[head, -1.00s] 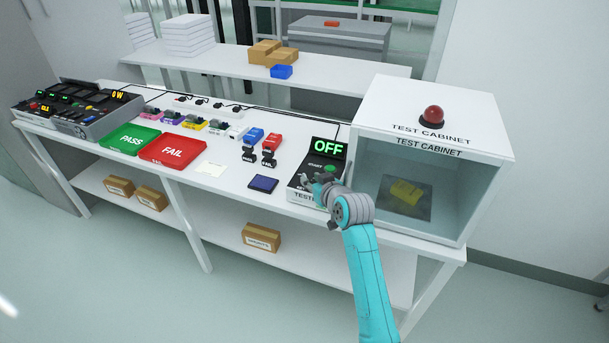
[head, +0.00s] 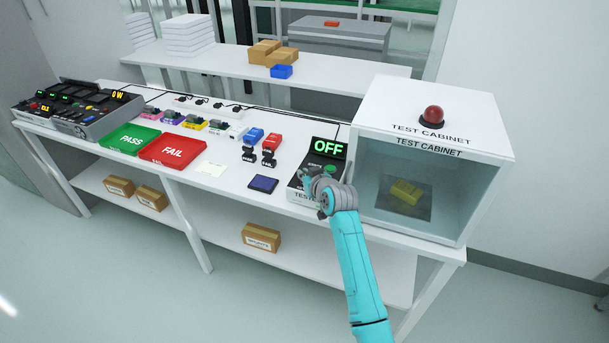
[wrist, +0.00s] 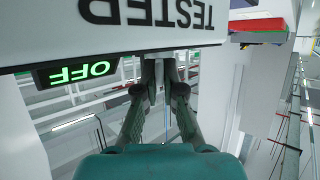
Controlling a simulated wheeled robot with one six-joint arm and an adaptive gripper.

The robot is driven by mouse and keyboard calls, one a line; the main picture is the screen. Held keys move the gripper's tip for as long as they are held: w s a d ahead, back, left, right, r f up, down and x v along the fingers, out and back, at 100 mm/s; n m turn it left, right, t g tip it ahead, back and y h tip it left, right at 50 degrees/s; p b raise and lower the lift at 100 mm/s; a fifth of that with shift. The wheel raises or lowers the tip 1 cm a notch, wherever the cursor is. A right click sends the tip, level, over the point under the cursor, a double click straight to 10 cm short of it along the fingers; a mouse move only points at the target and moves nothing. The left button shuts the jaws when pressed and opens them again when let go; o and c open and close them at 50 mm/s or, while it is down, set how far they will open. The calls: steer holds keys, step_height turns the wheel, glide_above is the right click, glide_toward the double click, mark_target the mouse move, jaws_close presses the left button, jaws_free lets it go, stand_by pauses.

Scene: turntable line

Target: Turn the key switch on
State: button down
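The tester box (head: 299,195) stands on the bench just left of the test cabinet. Its display (head: 328,147) reads OFF in green, and the display also shows upside down in the wrist view (wrist: 76,72). A green button (head: 330,169) is on its top. I cannot make out the key switch; my gripper covers part of the box's top. My gripper (head: 305,174) is at the left part of that top. In the wrist view its fingers (wrist: 160,66) are close together, with their tips at the box's edge. Whether they hold anything is hidden.
The test cabinet (head: 470,185) stands close on the right, with a red dome lamp (head: 432,116) on top and a yellow item inside. A dark blue pad (head: 263,183), black clips and the red FAIL tray (head: 172,149) lie to the left.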

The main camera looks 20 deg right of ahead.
steer(key=shift+m+h, duration=0.4)
steer(key=shift+h, duration=0.1)
steer(key=m+h, duration=0.3)
steer(key=h, duration=0.1)
steer(key=shift+a+m+h, duration=0.15)
steer(key=shift+m+h, duration=0.15)
steer(key=shift+m, duration=0.1)
steer(key=m+g+h, duration=0.2)
steer(key=m+h, duration=0.2)
steer(key=m+g+h, duration=0.4)
steer(key=shift+m, duration=0.4)
steer(key=shift+m+g+h, duration=0.7)
steer(key=shift+m+g, duration=0.9)
steer(key=shift+g, duration=0.3)
steer(key=shift+f+m+g, duration=0.1)
steer(key=shift+m+g, duration=0.3)
